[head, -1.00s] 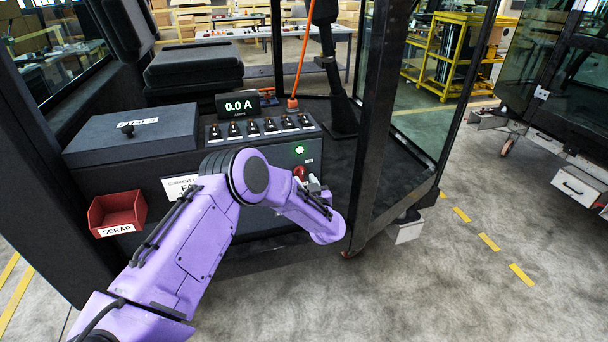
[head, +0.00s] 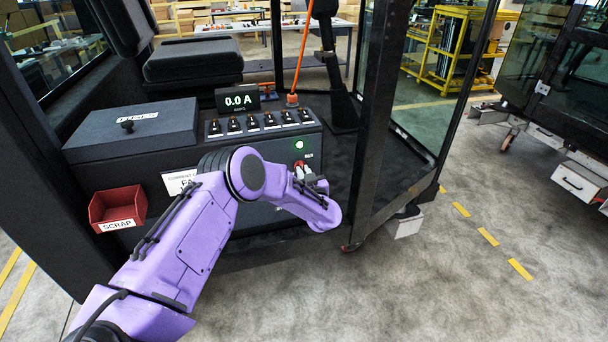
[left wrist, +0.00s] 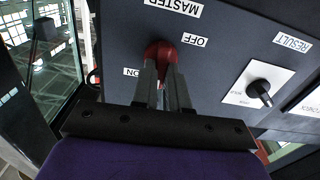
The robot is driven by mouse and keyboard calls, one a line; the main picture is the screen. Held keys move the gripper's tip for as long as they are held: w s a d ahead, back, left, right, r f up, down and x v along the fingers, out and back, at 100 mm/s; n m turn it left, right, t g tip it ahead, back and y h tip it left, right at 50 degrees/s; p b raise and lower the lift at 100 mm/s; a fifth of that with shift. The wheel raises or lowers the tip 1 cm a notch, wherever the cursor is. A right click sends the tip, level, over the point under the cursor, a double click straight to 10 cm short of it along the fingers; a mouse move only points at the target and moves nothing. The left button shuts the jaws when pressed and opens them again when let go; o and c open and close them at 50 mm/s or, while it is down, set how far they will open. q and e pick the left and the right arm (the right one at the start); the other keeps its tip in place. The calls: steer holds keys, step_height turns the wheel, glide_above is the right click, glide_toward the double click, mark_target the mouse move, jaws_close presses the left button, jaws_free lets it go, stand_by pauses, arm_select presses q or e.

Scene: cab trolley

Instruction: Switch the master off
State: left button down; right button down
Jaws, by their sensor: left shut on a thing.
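The red master switch knob (left wrist: 160,53) shows in the left wrist view on a dark panel, beside upside-down labels MASTER, OFF and ON. My left gripper (left wrist: 162,78) is shut on this knob, one finger on each side. The fingers hide part of the knob, so I cannot tell clearly which label it points to. In the head view the red knob (head: 299,165) shows small, below a lit green lamp (head: 299,145), with my left gripper (head: 304,172) at it. My right gripper is not in view.
The ammeter display (head: 236,101) reads 0.0 A above a row of several small switches (head: 262,121). A RESULT selector (left wrist: 262,90) sits beside the master switch. A red scrap bin (head: 117,209) hangs at left. A dark cab post (head: 372,130) stands close right of my arm.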

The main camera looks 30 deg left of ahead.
arm_select(q)
steer(key=shift+s+a+f+n+b, duration=0.1)
steer(key=shift+n+b, duration=2.7)
steer(key=shift+n, duration=0.15)
steer(key=shift+s+f+n+b, duration=0.1)
steer(key=shift+f+n+b, duration=0.05)
steer(key=shift+n+b, duration=2.75)
steer(key=shift+a+f+n+b, duration=0.1)
steer(key=shift+n+b, duration=2.65)
steer(key=shift+n, duration=0.2)
steer(key=c, duration=1.1)
jaws_free()
steer(key=shift+c, duration=0.2)
steer(key=b+v, duration=0.2)
steer(key=v, duration=0.8)
steer(key=shift+s+d, duration=0.2)
steer(key=shift+s, duration=0.05)
